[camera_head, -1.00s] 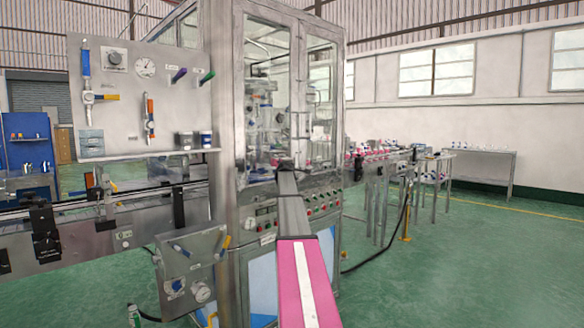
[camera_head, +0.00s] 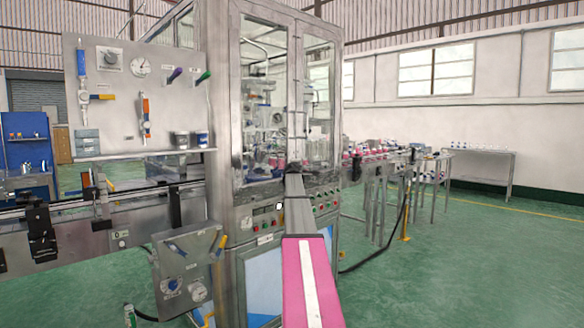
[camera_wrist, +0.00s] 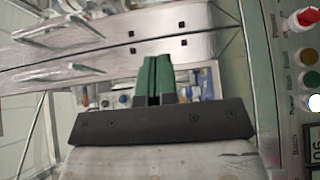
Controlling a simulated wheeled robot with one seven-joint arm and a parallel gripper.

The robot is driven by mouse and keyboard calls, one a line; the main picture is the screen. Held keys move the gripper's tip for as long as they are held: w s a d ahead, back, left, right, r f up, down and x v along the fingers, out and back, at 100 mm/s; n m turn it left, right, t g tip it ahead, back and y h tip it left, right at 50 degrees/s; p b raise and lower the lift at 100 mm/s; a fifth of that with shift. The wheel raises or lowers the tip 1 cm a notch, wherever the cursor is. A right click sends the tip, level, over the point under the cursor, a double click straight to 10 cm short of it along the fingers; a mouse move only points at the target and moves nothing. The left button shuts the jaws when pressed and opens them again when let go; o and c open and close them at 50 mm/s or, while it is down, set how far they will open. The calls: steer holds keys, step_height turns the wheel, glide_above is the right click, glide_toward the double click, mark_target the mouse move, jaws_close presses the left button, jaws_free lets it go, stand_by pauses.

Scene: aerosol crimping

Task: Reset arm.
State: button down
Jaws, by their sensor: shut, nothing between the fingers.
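My arm (camera_head: 308,280), with its pink and grey links, reaches forward to the front of the glass-doored crimping machine (camera_head: 236,90). In the head view its far end is a small dark shape in front of the machine, and the fingers cannot be made out. In the wrist view my gripper (camera_wrist: 153,80) shows two green fingers close together, with nothing held between them. A control panel (camera_wrist: 285,60) with red, brown and green buttons stands to the right of the fingers, apart from them. A bright white round spot (camera_wrist: 315,102) shows on it; it also appears in the head view (camera_head: 278,206).
A conveyor (camera_head: 75,235) runs along the machine's left side, below a gauge board (camera_head: 135,95). A lower valve panel (camera_head: 188,270) juts forward at left. Tables with pink items (camera_head: 375,160) stand at right. Green floor (camera_head: 460,270) is open at front right.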

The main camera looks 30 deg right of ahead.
steer(key=s+d, duration=0.1)
steer(key=s, duration=0.5)
steer(key=shift+d, duration=0.35)
steer(key=s+a+f+m+g+y, duration=0.2)
steer(key=s+a+f, duration=0.2)
steer(key=a+f, duration=0.6)
steer(key=s+a+f+m+g+y, duration=0.25)
steer(key=a+f, duration=0.55)
steer(key=f, duration=0.4)
steer(key=s+a+f+m+g+y, duration=0.15)
steer(key=s+a+f, duration=0.35)
steer(key=a+f, duration=0.5)
steer(key=s+a+f+m+g+y, duration=0.2)
steer(key=s+a+f+g, duration=0.2)
steer(key=s+a+f, duration=0.6)
steer(key=s+a+f+m+g+y, duration=0.2)
steer(key=s+a+f+g+y, duration=0.1)
steer(key=s+a+f, duration=0.7)
steer(key=s+a+g, duration=0.1)
steer(key=s+a, duration=0.3)
steer(key=s, duration=0.3)
steer(key=shift+s+a, duration=0.3)
steer(key=shift+a, duration=0.05)
steer(key=shift+d, duration=0.1)
